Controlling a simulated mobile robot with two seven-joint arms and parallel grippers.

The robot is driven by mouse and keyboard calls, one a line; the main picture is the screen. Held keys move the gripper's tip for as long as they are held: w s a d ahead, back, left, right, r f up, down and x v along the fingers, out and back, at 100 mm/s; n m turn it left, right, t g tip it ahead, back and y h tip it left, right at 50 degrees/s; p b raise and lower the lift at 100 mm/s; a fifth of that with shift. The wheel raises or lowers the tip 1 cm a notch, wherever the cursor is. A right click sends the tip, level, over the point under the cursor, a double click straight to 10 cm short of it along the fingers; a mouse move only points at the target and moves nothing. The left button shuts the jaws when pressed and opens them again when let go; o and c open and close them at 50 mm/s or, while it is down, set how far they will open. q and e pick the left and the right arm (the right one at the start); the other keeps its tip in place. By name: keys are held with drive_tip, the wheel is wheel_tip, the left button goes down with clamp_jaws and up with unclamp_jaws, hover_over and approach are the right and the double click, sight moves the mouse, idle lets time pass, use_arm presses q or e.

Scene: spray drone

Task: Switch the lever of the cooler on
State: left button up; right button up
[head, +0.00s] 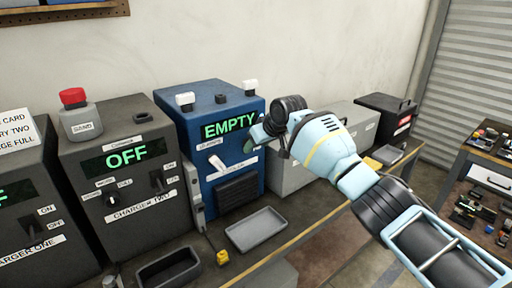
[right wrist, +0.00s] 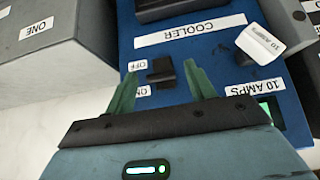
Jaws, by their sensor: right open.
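The blue cooler (head: 186,135) stands on the bench with a green "EMPTY" display (head: 229,127). In the right wrist view, turned upside down, its blue panel carries a "COOLER" label (right wrist: 190,31). The small black lever (right wrist: 163,74) sits beside the "OFF" label (right wrist: 137,66) and the "ON" label (right wrist: 142,91). I cannot tell for sure which way it is set. My right gripper (right wrist: 160,68) is open, with one green finger on each side of the lever; contact is unclear. In the head view my right gripper (head: 257,138) hides the lever. My left gripper is not in view.
A white "10 AMPS" paddle (right wrist: 260,45) is close to the right finger. A dark charger (head: 125,175) showing "OFF" stands left of the cooler. A grey tray (head: 257,230) lies in front, and a grey case (head: 292,176) stands to the right.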

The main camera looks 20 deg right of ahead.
drive_tip(key=shift+v, duration=2.5)
drive_tip(key=s+a+f+g, duration=0.2)
drive_tip(key=s+a+f, duration=0.1)
drive_tip(key=s+f, duration=1)
drive_tip(key=s+a+f+g, duration=0.1)
drive_tip(key=s+a+f, duration=0.3)
drive_tip(key=s+f, duration=0.8)
drive_tip(key=s+d+f+m+g+h, duration=0.1)
drive_tip(key=s+d+f, duration=0.1)
drive_tip(key=s, duration=0.8)
drive_tip(key=s+d+f+g+h, duration=0.1)
drive_tip(key=s+d, duration=0.2)
drive_tip(key=s, duration=0.7)
drive_tip(key=s+d+f+m, duration=0.1)
drive_tip(key=s+d+f, duration=0.1)
drive_tip(key=s, duration=0.8)
drive_tip(key=w+a+f+t+y, duration=0.1)
drive_tip(key=w+a+f+t, duration=0.1)
drive_tip(key=w+f+t, duration=0.4)
wheel_tip(320, 180, down, 4)
drive_tip(key=shift+w+t, duration=0.4)
drive_tip(key=shift+t, duration=0.2)
